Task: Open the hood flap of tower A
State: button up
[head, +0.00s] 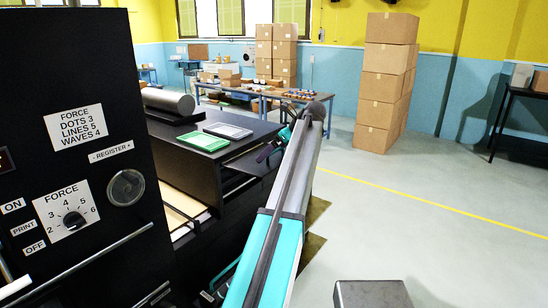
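A black machine tower (60,130) fills the left of the head view. Its face carries a force dial (74,220), a round register knob (126,188) and a printed card about dots, lines and waves. No letter on it shows, so I cannot tell if it is tower A. I cannot make out a hood flap. My arm reaches from the bottom middle away from me, right of the tower. My gripper (266,152) seems to be the small dark end beyond the arm, partly hidden by it, and its fingers are too small to read.
Behind the tower, a black machine top holds a grey roll (168,101), a green tray (203,141) and a grey tray (228,131). Stacked cardboard boxes (384,88) stand at the back. The floor to the right is open, crossed by a yellow line.

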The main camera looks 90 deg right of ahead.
jog(key=shift+s, duration=0.3)
jog(key=b+v, duration=0.5)
jog(key=v, duration=0.8)
jog(key=shift+a+r, duration=0.2)
jog(key=shift+r, duration=0.1)
